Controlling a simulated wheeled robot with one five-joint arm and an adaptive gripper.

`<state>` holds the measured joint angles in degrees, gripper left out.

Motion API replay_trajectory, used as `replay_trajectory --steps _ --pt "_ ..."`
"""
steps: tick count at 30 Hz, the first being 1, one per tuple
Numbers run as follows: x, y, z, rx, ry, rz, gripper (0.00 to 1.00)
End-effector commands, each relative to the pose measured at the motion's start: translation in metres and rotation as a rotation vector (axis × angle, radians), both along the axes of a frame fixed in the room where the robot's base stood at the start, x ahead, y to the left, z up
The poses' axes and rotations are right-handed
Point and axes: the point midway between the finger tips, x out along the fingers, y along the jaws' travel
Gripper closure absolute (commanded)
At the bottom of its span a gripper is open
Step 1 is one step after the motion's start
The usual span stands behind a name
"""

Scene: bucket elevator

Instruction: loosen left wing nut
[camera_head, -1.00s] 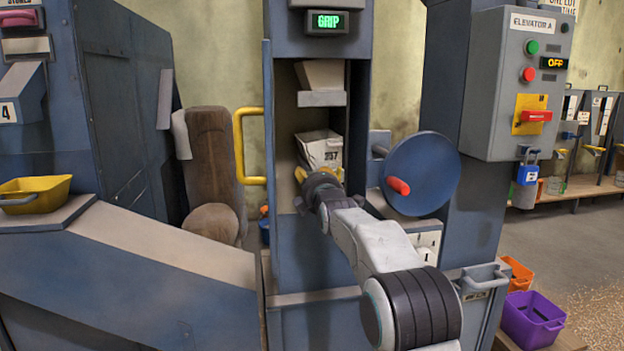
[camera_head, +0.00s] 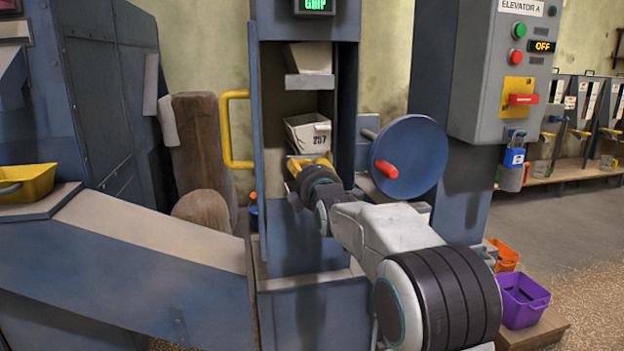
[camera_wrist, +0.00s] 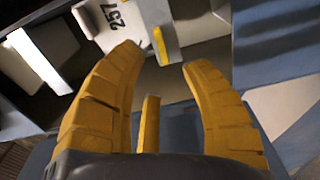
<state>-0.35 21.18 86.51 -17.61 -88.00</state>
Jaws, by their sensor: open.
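The pale bucket marked 257 (camera_head: 308,133) hangs in the open shaft of the blue elevator casing. It also shows tilted at the top of the wrist view (camera_wrist: 108,22). My gripper (camera_head: 311,164) is at the shaft opening, just below the bucket in the picture. In the wrist view its yellow fingers (camera_wrist: 161,58) are spread apart with nothing between them. A small yellow piece (camera_wrist: 160,46) on a pale strip shows beyond the fingertips; I cannot tell what it is. I cannot make out a wing nut for certain in either view.
A yellow handle (camera_head: 237,130) stands left of the shaft. A blue disc (camera_head: 408,158) with a red knob is close on the right of my arm. The control box (camera_head: 508,75) reads OFF. A purple bin (camera_head: 524,300) sits low right. A sloped chute (camera_head: 130,235) fills the left.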

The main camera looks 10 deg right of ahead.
Motion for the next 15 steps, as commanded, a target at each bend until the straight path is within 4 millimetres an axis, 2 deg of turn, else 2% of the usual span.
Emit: replay_trajectory --steps 6,15 --pt "-0.028 0.0 0.001 0.0 -0.001 0.0 0.58" --pt "-0.051 0.0 0.0 0.0 -0.001 0.0 0.58"
